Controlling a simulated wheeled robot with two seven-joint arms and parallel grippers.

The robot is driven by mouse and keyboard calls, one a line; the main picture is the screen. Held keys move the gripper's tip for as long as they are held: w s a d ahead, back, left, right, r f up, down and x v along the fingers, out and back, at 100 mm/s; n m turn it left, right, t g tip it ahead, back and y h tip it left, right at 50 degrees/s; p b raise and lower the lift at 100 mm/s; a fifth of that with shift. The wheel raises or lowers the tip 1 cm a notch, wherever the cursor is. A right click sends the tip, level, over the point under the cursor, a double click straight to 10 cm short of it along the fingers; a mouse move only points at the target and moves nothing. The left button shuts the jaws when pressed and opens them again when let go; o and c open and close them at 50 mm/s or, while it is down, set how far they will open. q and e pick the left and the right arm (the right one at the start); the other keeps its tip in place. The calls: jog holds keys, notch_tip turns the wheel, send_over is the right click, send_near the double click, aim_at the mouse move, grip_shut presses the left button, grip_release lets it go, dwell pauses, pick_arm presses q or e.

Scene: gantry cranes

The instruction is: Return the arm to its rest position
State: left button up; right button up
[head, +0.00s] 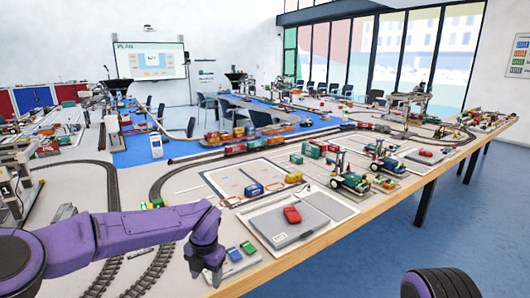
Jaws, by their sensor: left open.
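My purple left arm (100,242) comes in from the left edge and reaches over the near side of the layout table. My left gripper (207,276) hangs from its end, pointing down, with its jaws open. I see nothing held between the fingers. I cannot tell how high the fingers are above the table. A dark ribbed round part with purple shows at the lower right; my right gripper is not in view.
Green cranes or vehicles (350,180) stand farther right. Curved track (160,185) and a toy train (250,146) lie beyond. The blue floor (430,235) right of the wooden table edge (400,200) is clear.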

pick_arm(q)
jog(key=s+a+f+m+t+y, duration=0.2)
jog(key=s+a+f+m+t, duration=0.1)
jog(key=s+f+m, duration=0.5)
jog(key=s+a+f+m+t+y, duration=0.2)
jog(key=s+a+f+m+t, duration=0.15)
jog(key=f+m, duration=0.4)
jog(key=s+a+f+m+g, duration=0.2)
jog(key=s+a+f+m, duration=0.2)
jog(key=s, duration=0.9)
jog(key=s+a+f+m+g+h, duration=0.1)
jog(key=s+f+m, duration=0.4)
jog(key=s, duration=0.7)
jog(key=a+g, duration=0.1)
jog(key=a, duration=0.1)
jog(key=shift+s+a+f+m, duration=0.15)
jog(key=shift+s+a+m, duration=0.2)
jog(key=shift+s, duration=0.05)
